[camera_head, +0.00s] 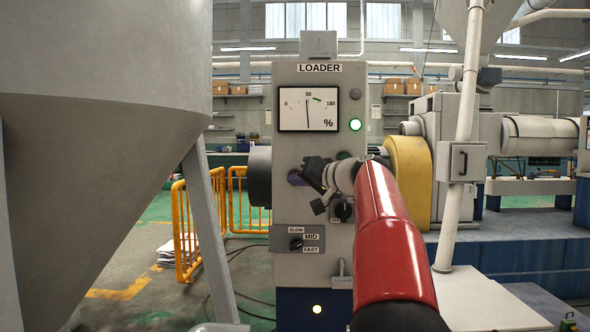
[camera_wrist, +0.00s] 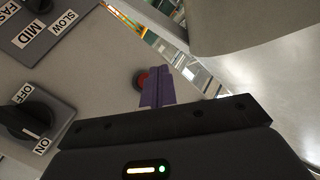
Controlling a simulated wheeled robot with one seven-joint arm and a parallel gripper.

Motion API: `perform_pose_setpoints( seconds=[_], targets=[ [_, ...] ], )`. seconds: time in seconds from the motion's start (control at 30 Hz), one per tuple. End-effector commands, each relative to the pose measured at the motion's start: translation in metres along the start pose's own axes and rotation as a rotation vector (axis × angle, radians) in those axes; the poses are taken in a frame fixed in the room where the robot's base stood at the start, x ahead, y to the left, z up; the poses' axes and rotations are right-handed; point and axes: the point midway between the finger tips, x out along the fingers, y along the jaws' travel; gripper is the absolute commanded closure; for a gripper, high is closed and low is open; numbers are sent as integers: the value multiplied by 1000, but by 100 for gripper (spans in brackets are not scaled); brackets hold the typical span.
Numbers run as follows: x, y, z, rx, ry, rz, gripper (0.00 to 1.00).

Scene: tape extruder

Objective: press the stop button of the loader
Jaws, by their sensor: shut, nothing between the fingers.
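The loader (camera_head: 290,95) is a grey upright cabinet with a dial and a "LOADER" label. My gripper (camera_head: 295,178) is in front of its middle, with purple fingers shut and empty. In the wrist view the fingers (camera_wrist: 156,75) point at the panel beside a round red button (camera_wrist: 140,79) with a dark surround. The fingers cover the button's right part. I cannot tell whether they touch it. In the head view the red button is hidden behind my gripper. A green button (camera_head: 343,155) shows just above my wrist.
A SLOW/MID/FAST selector (camera_head: 296,244) is below my gripper. The OFF/ON knob (camera_wrist: 27,121) is at the left of the wrist view. A large grey hopper (camera_head: 100,120) fills the left. Yellow railings (camera_head: 186,225) stand behind it. A pale pole (camera_head: 462,120) rises at right.

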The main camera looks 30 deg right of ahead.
Motion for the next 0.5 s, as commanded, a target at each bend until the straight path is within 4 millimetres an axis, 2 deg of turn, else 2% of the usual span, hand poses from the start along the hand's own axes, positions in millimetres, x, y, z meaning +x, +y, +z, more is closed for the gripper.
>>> perform_pose_setpoints(
  seconds=[0.03, 0.2, 0.5],
  targets=[
    [4, 1, -6, 1, -1, 0, 100],
    [13, 9, -11, 1, 0, -1, 100],
    [16, 12, -12, 0, 1, -1, 100]
  ],
)
